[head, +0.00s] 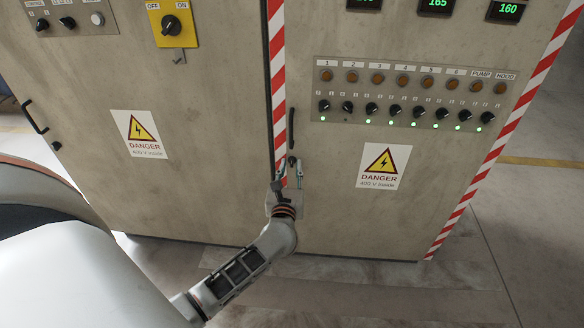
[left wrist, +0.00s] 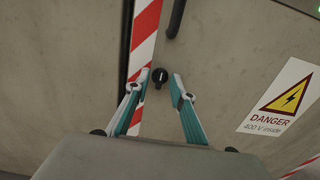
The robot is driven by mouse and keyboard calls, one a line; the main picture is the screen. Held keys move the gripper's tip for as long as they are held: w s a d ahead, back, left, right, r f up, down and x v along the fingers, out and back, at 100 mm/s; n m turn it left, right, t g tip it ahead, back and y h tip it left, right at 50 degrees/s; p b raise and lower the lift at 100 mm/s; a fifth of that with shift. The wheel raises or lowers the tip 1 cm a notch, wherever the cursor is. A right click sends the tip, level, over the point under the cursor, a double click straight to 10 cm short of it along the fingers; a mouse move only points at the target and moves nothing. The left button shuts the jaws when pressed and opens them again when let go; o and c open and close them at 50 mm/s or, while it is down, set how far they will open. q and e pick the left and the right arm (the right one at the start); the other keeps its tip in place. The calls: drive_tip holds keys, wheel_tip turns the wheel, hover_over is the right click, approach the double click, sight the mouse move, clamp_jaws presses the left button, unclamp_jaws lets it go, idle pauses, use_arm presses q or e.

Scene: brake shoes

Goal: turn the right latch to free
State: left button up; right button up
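The right latch is a small round black knob (left wrist: 159,76) with a pale, roughly upright mark, set low on the right cabinet door, beside the red-and-white striped edge. In the head view the latch (head: 292,160) is small and partly hard to make out behind my fingertips. My left gripper (head: 290,176) is in front of the door, just below the latch. In the left wrist view the left gripper (left wrist: 158,88) has its teal fingers apart, with the knob showing between and slightly beyond the tips. Contact cannot be told. My right gripper is out of view.
A black door handle (head: 290,129) stands out just above the latch. A danger sign (head: 383,166) is to the right, and a switch panel (head: 405,93) is higher up. The left door has its own handle (head: 31,118) and latch (head: 56,145).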

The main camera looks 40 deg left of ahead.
use_arm(q)
drive_tip(key=shift+w+a, duration=0.15)
drive_tip(key=shift+w, duration=0.1)
clamp_jaws()
